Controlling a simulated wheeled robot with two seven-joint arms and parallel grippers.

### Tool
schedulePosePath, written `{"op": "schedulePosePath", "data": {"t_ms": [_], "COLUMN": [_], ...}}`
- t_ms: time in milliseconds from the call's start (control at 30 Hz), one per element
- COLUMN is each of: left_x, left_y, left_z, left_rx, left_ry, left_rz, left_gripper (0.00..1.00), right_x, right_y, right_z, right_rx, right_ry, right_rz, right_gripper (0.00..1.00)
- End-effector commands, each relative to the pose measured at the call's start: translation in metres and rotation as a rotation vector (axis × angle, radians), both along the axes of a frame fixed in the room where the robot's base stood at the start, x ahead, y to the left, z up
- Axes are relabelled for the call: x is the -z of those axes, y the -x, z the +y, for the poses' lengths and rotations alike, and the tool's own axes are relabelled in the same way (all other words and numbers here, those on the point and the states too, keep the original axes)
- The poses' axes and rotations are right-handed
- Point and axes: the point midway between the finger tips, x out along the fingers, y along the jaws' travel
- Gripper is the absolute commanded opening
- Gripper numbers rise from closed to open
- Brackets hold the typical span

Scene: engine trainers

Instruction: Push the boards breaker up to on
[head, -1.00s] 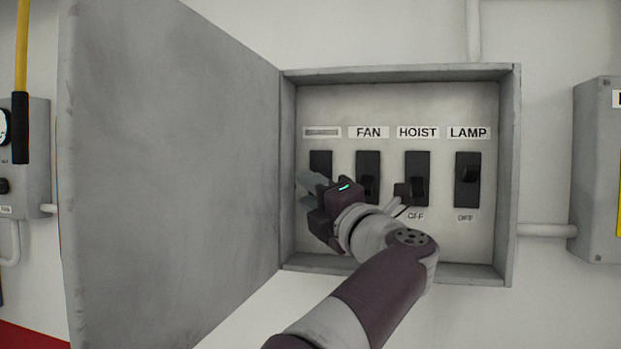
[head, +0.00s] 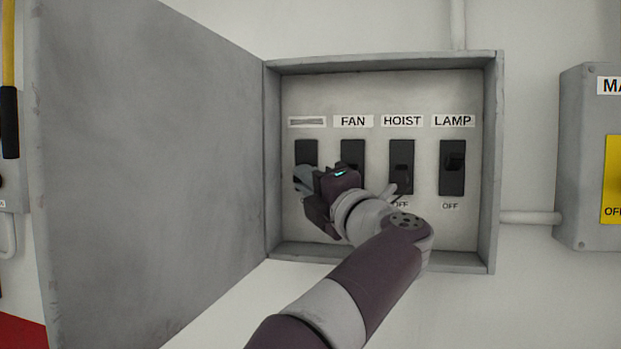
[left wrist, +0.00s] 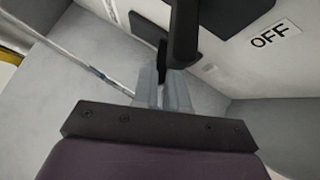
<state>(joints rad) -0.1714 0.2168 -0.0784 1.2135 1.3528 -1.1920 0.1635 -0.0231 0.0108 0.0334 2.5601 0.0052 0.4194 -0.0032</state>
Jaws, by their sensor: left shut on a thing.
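The leftmost breaker (head: 306,151) in the open wall box has a label (head: 307,122) that I cannot read; no label in view reads "boards". My left gripper (head: 304,180) is at this breaker's lower half and hides its toggle in the head view. In the left wrist view, the gripper's grey fingers (left wrist: 164,90) are closed on a thin black piece (left wrist: 162,58), which looks like the breaker's toggle. Its exact position, up or down, is hidden. My right gripper is not in view.
FAN (head: 352,152), HOIST (head: 401,153) and LAMP (head: 452,185) breakers stand in a row to the right. The box door (head: 150,150) hangs open on the left. A grey box with a yellow plate (head: 613,180) is at the far right.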

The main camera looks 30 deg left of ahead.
Motion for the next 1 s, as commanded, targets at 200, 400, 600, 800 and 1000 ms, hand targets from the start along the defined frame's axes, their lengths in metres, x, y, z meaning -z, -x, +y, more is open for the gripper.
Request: {"op": "schedulePosePath", "data": {"t_ms": [200,400,600,800,1000], "left_x": [-0.020,-0.034,-0.042,-0.044,-0.045], "left_y": [0.004,0.006,0.006,0.005,0.003], "left_z": [0.000,0.000,0.000,0.001,0.001], "left_rx": [-0.001,-0.002,-0.004,-0.003,-0.005], "left_ry": [0.025,0.064,0.107,0.144,0.172], "left_rz": [0.104,0.271,0.446,0.598,0.713], "left_gripper": [0.00,0.00,0.00,0.00,0.00], "right_x": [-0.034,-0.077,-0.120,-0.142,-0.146], "right_y": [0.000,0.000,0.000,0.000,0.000], "right_z": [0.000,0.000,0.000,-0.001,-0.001], "right_rx": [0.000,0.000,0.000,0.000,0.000], "right_ry": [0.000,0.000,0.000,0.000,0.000], "right_rz": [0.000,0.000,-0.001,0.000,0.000], "right_gripper": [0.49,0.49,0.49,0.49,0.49]}}
